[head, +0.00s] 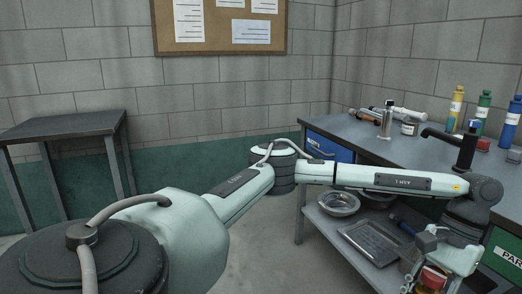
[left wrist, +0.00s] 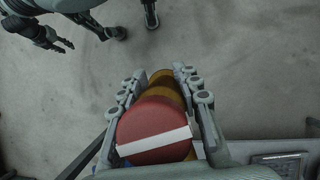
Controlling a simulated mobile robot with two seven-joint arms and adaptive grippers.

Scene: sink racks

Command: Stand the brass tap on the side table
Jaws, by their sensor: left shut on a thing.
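My left gripper (head: 428,266) is at the lower right of the head view, in front of the workbench. It is shut on the brass tap, whose red top shows in the head view (head: 434,279). In the left wrist view the fingers (left wrist: 160,110) clasp the tap from both sides. Its red round top with a white bar (left wrist: 152,128) faces the camera and its brass-yellow body (left wrist: 166,85) extends beyond. The side table (head: 65,125), dark and bare-topped, stands at the far left against the wall.
A grey workbench (head: 350,132) on the right holds a black faucet (head: 467,148), several coloured bottles (head: 482,110) and a jar (head: 409,127). Its lower shelf holds metal bowls (head: 338,204) and a flat tray (head: 375,243). Open floor lies between workbench and side table.

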